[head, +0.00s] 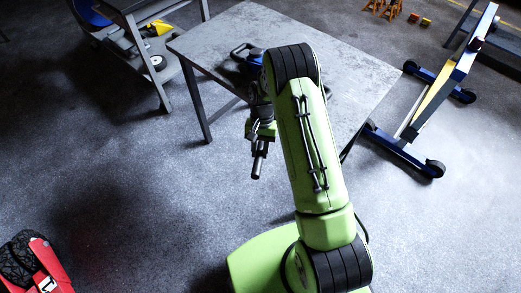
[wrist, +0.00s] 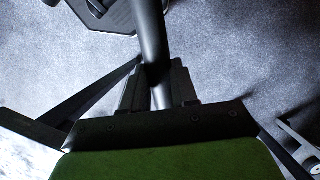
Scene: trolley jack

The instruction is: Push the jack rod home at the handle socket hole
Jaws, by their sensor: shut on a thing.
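My gripper (head: 261,136) is shut on a dark rod (head: 258,166), left of my arm and in front of the table. In the head view the rod's lower end points down over the floor. In the wrist view my gripper (wrist: 159,90) grips the rod (wrist: 151,40), which runs up and out of the top edge. A grey, dark-edged shape (wrist: 106,17) lies beyond the rod there, partly cut off. I cannot make out the handle socket hole, nor tell for certain which thing is the jack.
A trolley (head: 128,20) stands at upper left. A blue wheeled frame (head: 412,155) stands at right. A red thing with black tyres (head: 45,262) is at lower left. Floor between is clear.

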